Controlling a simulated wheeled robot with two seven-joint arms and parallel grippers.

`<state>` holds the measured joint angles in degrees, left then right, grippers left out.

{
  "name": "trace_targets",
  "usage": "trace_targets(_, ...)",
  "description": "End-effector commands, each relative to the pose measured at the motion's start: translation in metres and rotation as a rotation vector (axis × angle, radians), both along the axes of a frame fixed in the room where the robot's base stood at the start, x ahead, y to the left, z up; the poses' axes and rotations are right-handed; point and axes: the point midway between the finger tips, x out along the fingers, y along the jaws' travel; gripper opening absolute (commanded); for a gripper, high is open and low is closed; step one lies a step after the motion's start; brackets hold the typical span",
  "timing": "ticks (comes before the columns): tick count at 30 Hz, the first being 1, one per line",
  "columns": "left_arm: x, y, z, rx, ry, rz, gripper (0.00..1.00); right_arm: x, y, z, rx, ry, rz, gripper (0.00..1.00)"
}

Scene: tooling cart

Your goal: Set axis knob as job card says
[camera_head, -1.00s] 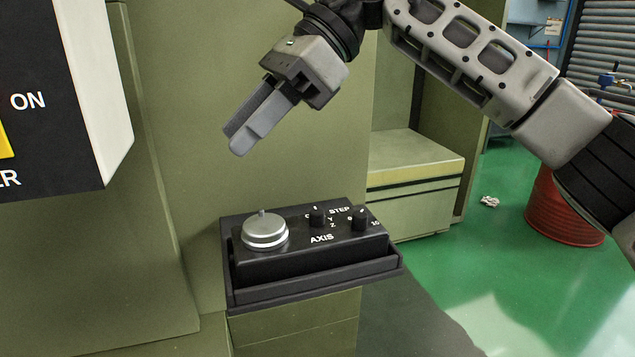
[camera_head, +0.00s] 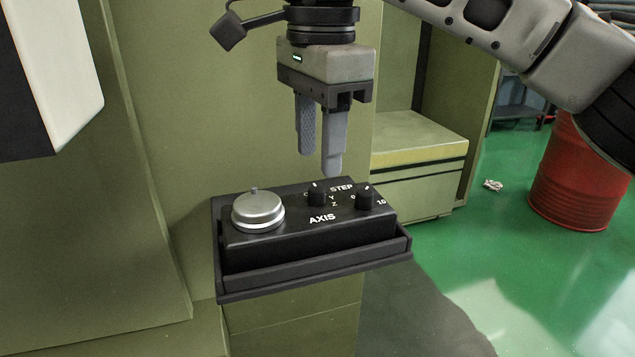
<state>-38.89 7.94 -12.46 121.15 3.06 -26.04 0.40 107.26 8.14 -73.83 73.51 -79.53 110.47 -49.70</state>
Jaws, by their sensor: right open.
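A black control box (camera_head: 290,238) sits in a tray on the green machine. The small black axis knob (camera_head: 316,196) stands on its top above the word AXIS, with its white pointer mark toward the back; the letters Y and Z show to its right. My right gripper (camera_head: 319,165) points down just above and behind the axis knob. Its two fingers are apart, with nothing between them and not touching the knob. Some lettering around the knob is hidden or too small to read. The job card is not seen. My left gripper is not in view.
A silver handwheel (camera_head: 258,209) stands left of the axis knob, and the black step knob (camera_head: 365,196) stands close to its right. A white-sided panel (camera_head: 60,65) juts in at the upper left. A red drum (camera_head: 580,180) stands on the green floor at right.

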Motion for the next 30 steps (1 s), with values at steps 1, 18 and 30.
trace_targets(1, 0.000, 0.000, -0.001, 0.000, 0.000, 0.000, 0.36, 0.000, 0.000, -0.011, -0.001, 0.003, 0.001, 0.41)
trace_targets(18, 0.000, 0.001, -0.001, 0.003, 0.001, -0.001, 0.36, 0.002, 0.001, -0.048, 0.002, 0.001, 0.000, 0.41)
trace_targets(30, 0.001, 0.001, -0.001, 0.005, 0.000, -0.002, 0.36, 0.002, 0.001, -0.048, 0.001, 0.001, -0.002, 0.00)
